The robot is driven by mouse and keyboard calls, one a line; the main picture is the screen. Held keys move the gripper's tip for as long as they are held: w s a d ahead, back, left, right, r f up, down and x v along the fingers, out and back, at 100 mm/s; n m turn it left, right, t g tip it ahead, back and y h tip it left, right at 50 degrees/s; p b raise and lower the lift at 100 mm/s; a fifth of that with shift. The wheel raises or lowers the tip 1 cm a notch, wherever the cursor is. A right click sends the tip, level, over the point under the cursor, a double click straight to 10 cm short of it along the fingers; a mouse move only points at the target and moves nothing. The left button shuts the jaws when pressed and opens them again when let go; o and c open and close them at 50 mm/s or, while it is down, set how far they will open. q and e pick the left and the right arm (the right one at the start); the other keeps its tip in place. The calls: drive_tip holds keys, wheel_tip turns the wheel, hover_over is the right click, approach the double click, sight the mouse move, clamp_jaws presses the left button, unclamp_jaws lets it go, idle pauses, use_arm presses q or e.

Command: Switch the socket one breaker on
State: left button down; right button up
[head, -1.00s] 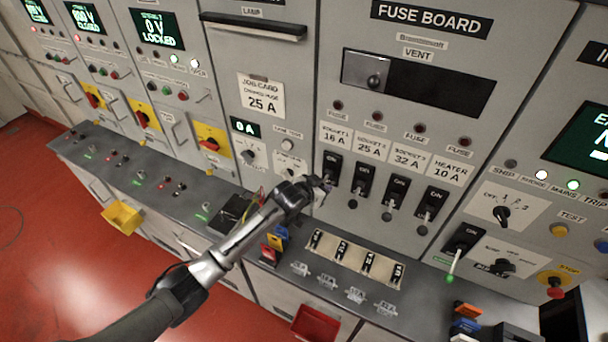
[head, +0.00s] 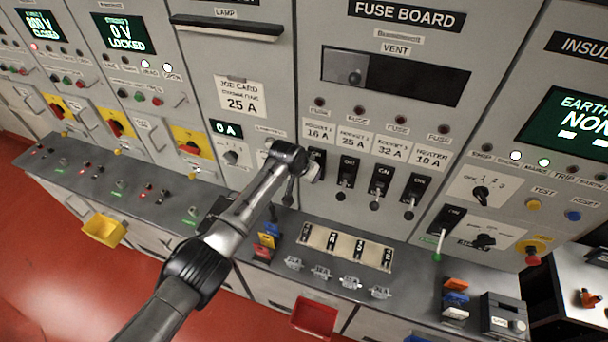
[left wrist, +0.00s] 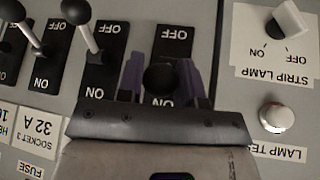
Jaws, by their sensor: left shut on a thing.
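The socket one breaker (head: 319,156) is the leftmost black breaker on the fuse board, below the 16 A label. My left gripper (head: 313,172) is at it and hides most of it in the head view. In the left wrist view, which is upside down, my left gripper (left wrist: 161,68) has its purple fingers on both sides of the lever's black knob (left wrist: 160,78), shut on it. The knob lies over the breaker's middle, close to the ON label; OFF is readable above. Whether the lever has reached its end position cannot be told. My right gripper is not in view.
The neighbouring breakers (head: 347,173) stand to the right, their levers pointing down. A strip lamp knob (left wrist: 290,18) and lamp test button (left wrist: 277,117) are beside the gripper. Below, a bench (head: 330,268) carries fuse holders and coloured parts.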

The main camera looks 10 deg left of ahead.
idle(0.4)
use_arm(q)
drive_tip(key=c, duration=0.8)
unclamp_jaws()
drive_tip(key=shift+r, duration=0.1)
drive_tip(key=shift+s+a+r, duration=0.15)
drive_tip(key=shift+s+r, duration=0.1)
drive_tip(key=shift+r, duration=0.25)
drive_tip(key=shift+b+v, duration=0.85)
drive_tip(key=shift+v, duration=5.4)
